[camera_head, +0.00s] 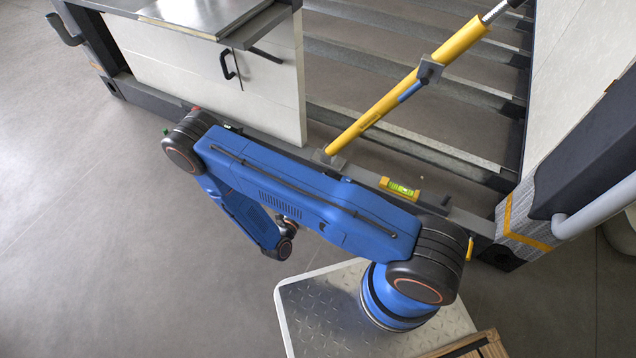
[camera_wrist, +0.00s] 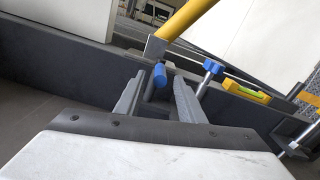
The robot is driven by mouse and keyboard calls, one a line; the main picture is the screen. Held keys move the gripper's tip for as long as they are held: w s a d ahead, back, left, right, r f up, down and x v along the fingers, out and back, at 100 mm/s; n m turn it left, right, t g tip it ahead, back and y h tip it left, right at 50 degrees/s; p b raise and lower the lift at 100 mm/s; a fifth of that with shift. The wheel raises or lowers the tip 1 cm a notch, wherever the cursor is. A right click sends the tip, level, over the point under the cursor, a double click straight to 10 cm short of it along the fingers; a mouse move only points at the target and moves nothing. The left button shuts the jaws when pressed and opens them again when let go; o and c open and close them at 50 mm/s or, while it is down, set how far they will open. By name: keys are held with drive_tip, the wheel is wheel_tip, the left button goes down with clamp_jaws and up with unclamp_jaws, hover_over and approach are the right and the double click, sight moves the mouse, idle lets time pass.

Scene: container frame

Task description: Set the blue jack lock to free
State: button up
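My gripper (camera_wrist: 159,82) is open in the wrist view, with one grey finger on each side. A short blue handle (camera_wrist: 160,75) shows between the fingers, with a gap on both sides. A second blue knob (camera_wrist: 212,67) on a stem stands to the right of the right finger. I cannot tell for sure which blue part is the jack lock. The yellow jack (camera_head: 408,88) leans diagonally, its foot on the dark frame beam; its lower end also shows in the wrist view (camera_wrist: 183,22). A blue strip (camera_head: 410,91) lies along its tube.
A yellow spirit level (camera_head: 399,188) lies on the beam (camera_head: 452,214) right of the jack. A white panel with a black handle (camera_head: 228,64) stands at the left. A padded post (camera_head: 522,215) stands at the right. Grey floor is clear at left.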

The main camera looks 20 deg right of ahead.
drive_tip(key=shift+x, duration=2.95)
clamp_jaws()
